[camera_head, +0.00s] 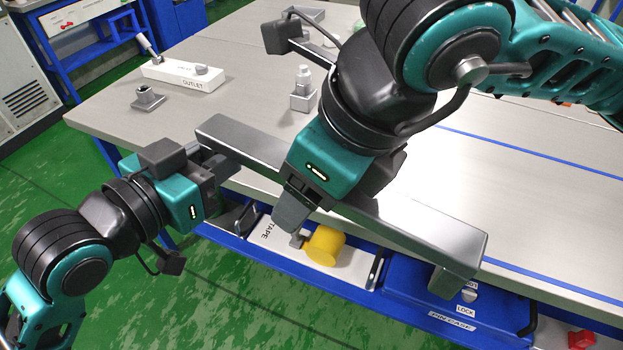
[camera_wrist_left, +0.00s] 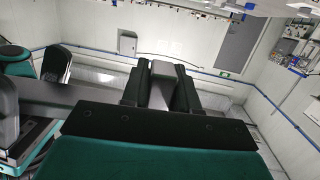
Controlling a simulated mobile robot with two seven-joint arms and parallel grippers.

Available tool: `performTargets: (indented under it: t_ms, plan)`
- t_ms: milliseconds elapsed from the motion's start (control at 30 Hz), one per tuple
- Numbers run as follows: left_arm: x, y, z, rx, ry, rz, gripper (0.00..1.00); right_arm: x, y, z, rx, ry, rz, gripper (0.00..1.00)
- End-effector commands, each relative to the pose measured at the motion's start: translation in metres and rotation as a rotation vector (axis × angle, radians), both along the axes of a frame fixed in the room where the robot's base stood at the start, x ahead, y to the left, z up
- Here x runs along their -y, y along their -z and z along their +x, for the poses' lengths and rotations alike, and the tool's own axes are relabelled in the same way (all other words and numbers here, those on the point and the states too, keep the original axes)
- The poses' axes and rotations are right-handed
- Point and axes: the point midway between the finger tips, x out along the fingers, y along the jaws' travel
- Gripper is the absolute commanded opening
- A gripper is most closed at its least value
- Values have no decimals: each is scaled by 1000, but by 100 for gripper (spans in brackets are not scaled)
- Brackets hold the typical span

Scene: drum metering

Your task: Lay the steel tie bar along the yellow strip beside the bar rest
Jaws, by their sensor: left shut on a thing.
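The steel tie bar (camera_head: 415,220) is a long grey bar with a downturned right end. It runs diagonally over the table's front edge in the head view, its middle hidden behind my right arm. My left gripper (camera_head: 217,163) is shut on the bar near its left end. The left wrist view shows the bar (camera_wrist_left: 161,72) between the two dark fingers. My right gripper (camera_head: 292,210) points down at the bar's middle, its fingertips low in front of the bar. Whether it grips the bar is unclear. I cannot make out a yellow strip or the bar rest.
A tray labelled TAPE with a yellow roll (camera_head: 325,246) and a blue pin case (camera_head: 425,300) hang along the table's front edge, below the bar. A white outlet block (camera_head: 183,75), a grey fitting (camera_head: 148,98) and a small stand (camera_head: 303,92) are on the table. The table's right side is clear.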

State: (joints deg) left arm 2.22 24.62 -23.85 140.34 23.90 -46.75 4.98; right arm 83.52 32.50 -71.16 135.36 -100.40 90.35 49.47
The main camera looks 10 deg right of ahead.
Motion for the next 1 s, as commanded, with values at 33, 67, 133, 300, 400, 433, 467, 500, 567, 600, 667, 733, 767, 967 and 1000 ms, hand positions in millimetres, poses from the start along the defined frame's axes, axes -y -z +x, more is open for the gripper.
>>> performTargets:
  t_ms: [33,67,133,300,400,433,467,500,567,600,667,733,767,967,1000]
  plan:
    - [0,-2,0,1,1,-5,0,0,0,0,0,0,0,62]
    - [0,-2,0,1,1,-5,0,0,0,0,0,0,0,59]
    - [0,-2,0,1,1,-5,0,0,0,0,0,0,0,52]
    - [0,-2,0,2,1,-4,0,0,-1,0,0,0,0,36]
    - [0,-2,0,2,1,-4,0,0,-1,0,1,0,-1,26]
    - [0,-2,0,2,1,-4,0,0,-1,0,1,0,-1,24]
    - [0,-2,0,2,1,-4,0,0,-1,0,1,0,-1,21]
    - [0,-2,0,2,1,-4,0,0,-1,0,1,0,-1,17]
    - [0,-2,0,2,1,-4,0,0,-1,0,1,0,-1,11]
    - [0,-2,0,2,1,-4,0,0,-1,0,1,0,-1,7]
    - [0,-2,0,2,1,-4,0,0,-1,0,1,1,-1,2]
    - [0,-2,0,2,1,-4,33,0,-1,1,3,1,0,0]
    - [0,-2,0,2,1,-4,36,0,-1,1,3,1,0,0]
    - [0,-1,0,1,1,-2,55,0,-1,0,2,0,1,0]
    - [0,-1,0,1,0,-2,58,0,-1,0,2,0,1,0]
